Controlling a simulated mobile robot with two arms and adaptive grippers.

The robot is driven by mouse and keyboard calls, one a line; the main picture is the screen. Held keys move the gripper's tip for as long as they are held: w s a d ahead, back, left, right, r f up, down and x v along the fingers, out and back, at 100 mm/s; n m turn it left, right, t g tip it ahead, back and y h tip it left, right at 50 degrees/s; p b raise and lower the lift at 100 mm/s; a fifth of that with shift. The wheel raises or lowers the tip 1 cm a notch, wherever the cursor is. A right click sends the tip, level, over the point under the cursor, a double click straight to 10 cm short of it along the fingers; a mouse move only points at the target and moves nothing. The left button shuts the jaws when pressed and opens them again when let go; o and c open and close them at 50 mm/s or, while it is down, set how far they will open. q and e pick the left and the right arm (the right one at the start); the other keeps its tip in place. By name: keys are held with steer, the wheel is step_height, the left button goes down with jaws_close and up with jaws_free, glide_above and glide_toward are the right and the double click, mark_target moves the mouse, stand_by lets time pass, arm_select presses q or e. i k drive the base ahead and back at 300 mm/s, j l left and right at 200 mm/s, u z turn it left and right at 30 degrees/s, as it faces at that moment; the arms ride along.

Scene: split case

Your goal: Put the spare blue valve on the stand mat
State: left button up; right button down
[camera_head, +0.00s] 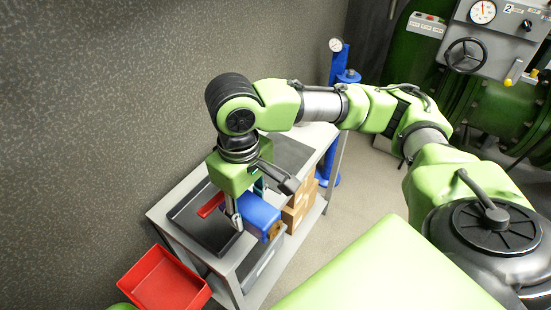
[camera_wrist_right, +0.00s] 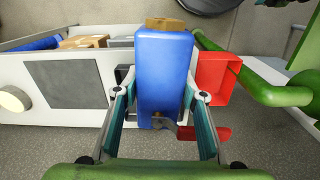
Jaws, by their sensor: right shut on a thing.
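The blue valve (camera_head: 260,215) is a blue block with a brown end, held over the front part of the grey table. My right gripper (camera_head: 250,205) points down and is shut on it. In the right wrist view the blue valve (camera_wrist_right: 165,70) sits between the two fingers. A red bar (camera_head: 210,205) shows beside the gripper; I cannot tell if it belongs to the valve. A dark flat mat (camera_head: 287,150) lies on the table's far part, apart from the valve; it also shows in the wrist view (camera_wrist_right: 65,84). My left gripper is out of view.
A black tray (camera_head: 188,212) lies on the near part of the table (camera_head: 160,216). A red bin (camera_head: 165,281) stands at the table's near end. A blue post with a gauge (camera_head: 336,62) stands behind.

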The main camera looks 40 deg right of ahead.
mark_target(276, 158)
steer(key=i+l, duration=0.1)
steer(key=l, duration=0.25)
steer(key=i+l, duration=0.1)
steer(key=l, duration=0.2)
steer(key=i+l, duration=0.15)
steer(key=l, duration=0.2)
steer(key=i+l, duration=0.1)
steer(key=l, duration=0.25)
